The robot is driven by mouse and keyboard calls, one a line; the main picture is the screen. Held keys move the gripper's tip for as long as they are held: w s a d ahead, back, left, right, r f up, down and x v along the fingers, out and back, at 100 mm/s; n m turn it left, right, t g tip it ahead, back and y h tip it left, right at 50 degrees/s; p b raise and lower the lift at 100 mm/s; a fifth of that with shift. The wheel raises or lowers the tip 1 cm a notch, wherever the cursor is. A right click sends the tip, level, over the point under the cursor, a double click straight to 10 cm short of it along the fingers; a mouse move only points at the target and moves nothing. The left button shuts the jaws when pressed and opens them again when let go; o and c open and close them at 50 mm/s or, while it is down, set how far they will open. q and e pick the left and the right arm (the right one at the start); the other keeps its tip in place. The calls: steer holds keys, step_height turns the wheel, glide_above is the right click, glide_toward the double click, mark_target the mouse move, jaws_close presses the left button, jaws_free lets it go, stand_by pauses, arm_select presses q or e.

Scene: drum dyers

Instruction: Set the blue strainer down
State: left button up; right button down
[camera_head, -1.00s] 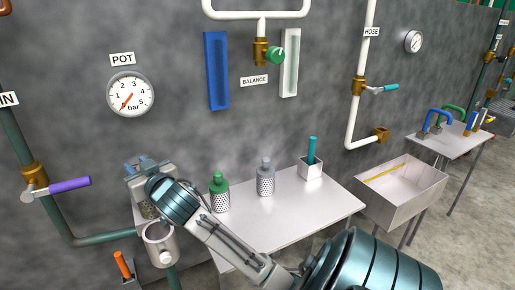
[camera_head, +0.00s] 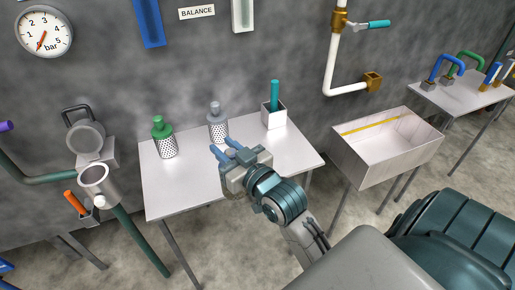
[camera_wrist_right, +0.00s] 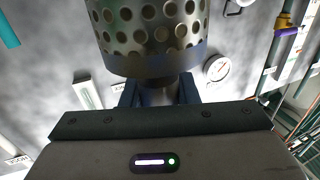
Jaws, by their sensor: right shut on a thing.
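My right gripper (camera_head: 226,155) is shut on the neck of the blue strainer. The strainer's perforated metal body with a bluish band (camera_wrist_right: 150,40) fills the top of the wrist view, and its neck (camera_wrist_right: 158,95) sits between the fingers. In the head view the strainer is mostly hidden by my gripper; a bit of it shows below. The gripper is over the front part of the white table (camera_head: 180,195). I cannot tell whether the strainer touches the table. My left gripper is not in view.
A green-topped strainer (camera_head: 164,140) and a grey one (camera_head: 218,124) stand at the table's back, beside a white box with a teal handle (camera_head: 274,115). An open steel pot (camera_head: 97,182) is at left. A white basin (camera_head: 375,155) is at right.

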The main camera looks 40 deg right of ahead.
steer(key=shift+d, duration=0.25)
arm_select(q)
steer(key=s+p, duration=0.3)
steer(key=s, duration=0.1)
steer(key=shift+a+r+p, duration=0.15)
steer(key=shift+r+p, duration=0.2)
arm_select(e)
steer(key=w+d+f, duration=0.5)
steer(key=w+d, duration=0.5)
steer(key=d, duration=0.1)
steer(key=shift+w+d, duration=0.15)
steer(key=shift+d, duration=0.1)
steer(key=shift+f, duration=0.1)
steer(key=c, duration=1.1)
jaws_free()
